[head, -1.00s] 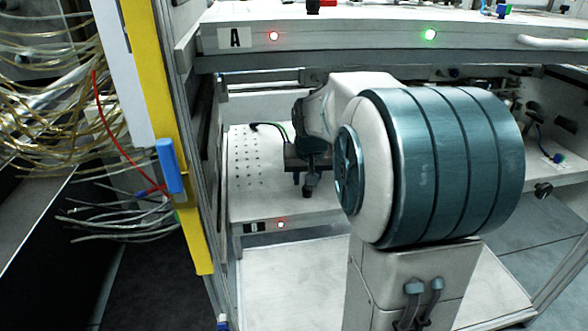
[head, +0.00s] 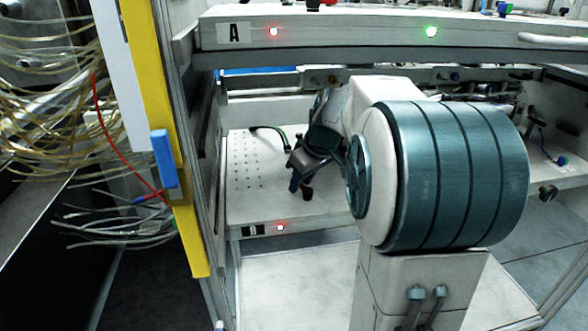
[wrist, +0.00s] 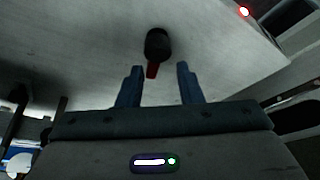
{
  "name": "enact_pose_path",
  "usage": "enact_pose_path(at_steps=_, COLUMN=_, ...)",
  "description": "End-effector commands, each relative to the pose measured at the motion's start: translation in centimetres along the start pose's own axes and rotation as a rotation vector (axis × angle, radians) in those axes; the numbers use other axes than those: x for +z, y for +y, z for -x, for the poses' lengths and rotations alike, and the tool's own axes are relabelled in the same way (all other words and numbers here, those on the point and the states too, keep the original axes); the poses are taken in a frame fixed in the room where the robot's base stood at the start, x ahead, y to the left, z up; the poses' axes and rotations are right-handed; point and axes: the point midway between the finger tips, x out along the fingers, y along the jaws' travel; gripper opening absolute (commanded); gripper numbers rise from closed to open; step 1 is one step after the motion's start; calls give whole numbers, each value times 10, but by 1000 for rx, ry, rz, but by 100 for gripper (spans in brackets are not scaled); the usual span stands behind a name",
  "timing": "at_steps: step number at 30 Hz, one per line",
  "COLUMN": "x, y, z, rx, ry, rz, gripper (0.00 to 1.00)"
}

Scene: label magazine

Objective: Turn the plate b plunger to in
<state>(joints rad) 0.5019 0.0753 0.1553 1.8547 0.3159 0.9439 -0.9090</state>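Plate B (head: 262,205) is the lower white shelf, with a "B" label and a lit red lamp (head: 280,227) on its front edge. Its plunger (wrist: 158,44) is a dark knob with a red part, standing on the pale plate in the wrist view. In the head view the plunger (head: 307,193) shows small beside my fingers. My gripper (wrist: 160,68) is open, its two blue fingers apart with the red part in the gap between them in the picture. I cannot tell whether they touch it. In the head view my gripper (head: 297,183) is tilted and partly hidden by my arm.
Plate A (head: 330,30) lies above, with a red and a green lamp on its edge. A black cable (head: 268,130) and rows of small holes are on plate B. A yellow post (head: 160,110) and loose tubes (head: 60,130) are at left.

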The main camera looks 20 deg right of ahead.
Motion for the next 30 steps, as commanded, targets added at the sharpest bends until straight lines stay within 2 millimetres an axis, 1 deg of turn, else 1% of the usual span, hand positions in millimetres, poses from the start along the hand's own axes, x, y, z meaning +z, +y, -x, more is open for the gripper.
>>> enact_pose_path(at_steps=13, x=2, y=-6, z=0, rx=-166, ry=0, rz=390, gripper=33)
enact_pose_path(at_steps=14, x=2, y=-6, z=2, rx=-173, ry=1, rz=415, gripper=33)
enact_pose_path(at_steps=15, x=0, y=-4, z=16, rx=-168, ry=2, rz=410, gripper=33)
enact_pose_path(at_steps=17, x=0, y=-2, z=28, rx=-167, ry=1, rz=408, gripper=33)
enact_pose_path(at_steps=18, x=3, y=0, z=36, rx=-167, ry=0, rz=406, gripper=33)
enact_pose_path(at_steps=30, x=72, y=34, z=61, rx=-168, ry=-1, rz=402, gripper=33)
